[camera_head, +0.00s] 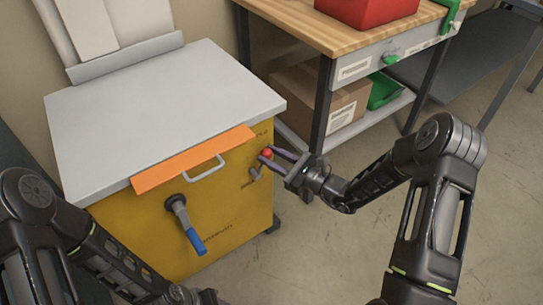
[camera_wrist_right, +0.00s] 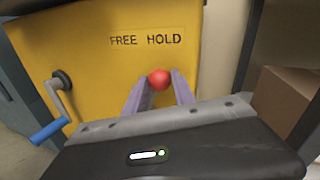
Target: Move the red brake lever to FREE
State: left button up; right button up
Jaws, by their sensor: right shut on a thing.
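The red brake lever's round knob (camera_head: 267,154) is at the upper right of the yellow cabinet front (camera_head: 235,215) in the head view. In the right wrist view the red knob (camera_wrist_right: 159,79) sits between my fingertips, below the printed words FREE HOLD (camera_wrist_right: 146,40). It is below and between the two words, nearer HOLD. My right gripper (camera_head: 270,156) is shut on the knob, with a finger on each side. The lever's shaft is mostly hidden by the gripper in the wrist view. My left arm shows at the lower left of the head view; its fingertips are not visible.
A crank with a blue handle (camera_head: 194,240) sticks out of the cabinet front, left of the lever. An orange flap (camera_head: 190,160) and a white handle (camera_head: 205,170) are above it. A wooden-topped bench (camera_head: 300,25) with a cardboard box (camera_head: 305,95) stands to the right.

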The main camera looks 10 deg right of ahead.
grip_shut()
dwell(0.6)
